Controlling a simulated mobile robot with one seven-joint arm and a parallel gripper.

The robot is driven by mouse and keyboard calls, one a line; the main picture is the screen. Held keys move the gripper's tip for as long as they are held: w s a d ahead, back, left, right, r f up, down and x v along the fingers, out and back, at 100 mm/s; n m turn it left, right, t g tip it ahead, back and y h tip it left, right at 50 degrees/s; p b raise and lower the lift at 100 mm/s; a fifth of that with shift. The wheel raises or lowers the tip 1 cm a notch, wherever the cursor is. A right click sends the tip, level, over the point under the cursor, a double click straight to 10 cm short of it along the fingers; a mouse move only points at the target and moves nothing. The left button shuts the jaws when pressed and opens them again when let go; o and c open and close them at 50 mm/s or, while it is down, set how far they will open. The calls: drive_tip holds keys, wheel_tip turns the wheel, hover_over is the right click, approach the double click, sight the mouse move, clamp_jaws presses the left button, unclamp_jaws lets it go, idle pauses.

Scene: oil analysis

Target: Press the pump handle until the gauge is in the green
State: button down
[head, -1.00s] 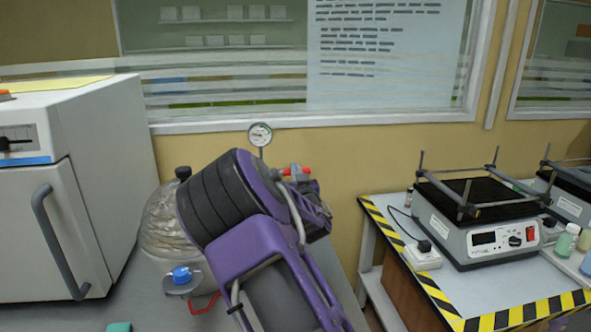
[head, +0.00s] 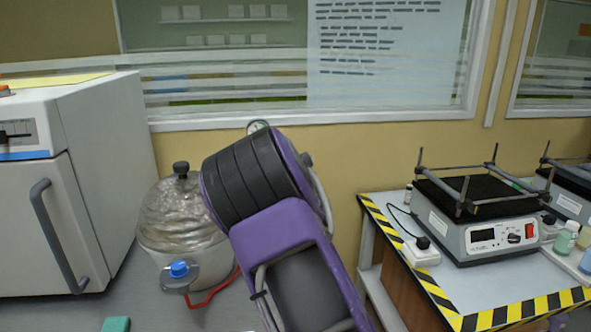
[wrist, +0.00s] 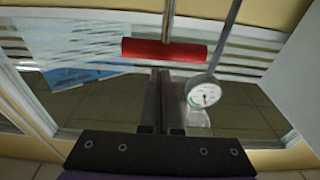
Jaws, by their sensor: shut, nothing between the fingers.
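The red pump handle (wrist: 165,52) is a horizontal bar on a metal rod in the wrist view; my arm hides it in the head view. My gripper (wrist: 165,74) is shut and empty, its fingertips close to the middle of the handle; I cannot tell if they touch it. The round white gauge (wrist: 204,92) is on a thin stem right of the fingers in the wrist view. Its needle shows, but the reading is too small to tell.
A rounded vessel (head: 178,222) with a black knob stands left of my arm, by a blue-capped part (head: 179,269) and a red tube (head: 212,287). A white cabinet (head: 95,130) stands left. A shaker device (head: 480,225) is on the striped table (head: 440,285) at right.

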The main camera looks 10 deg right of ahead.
drive_tip(key=s+f, duration=0.1)
drive_tip(key=s, duration=0.7)
drive_tip(key=shift+s+f, duration=0.2)
drive_tip(key=shift+s, duration=0.15)
idle(0.4)
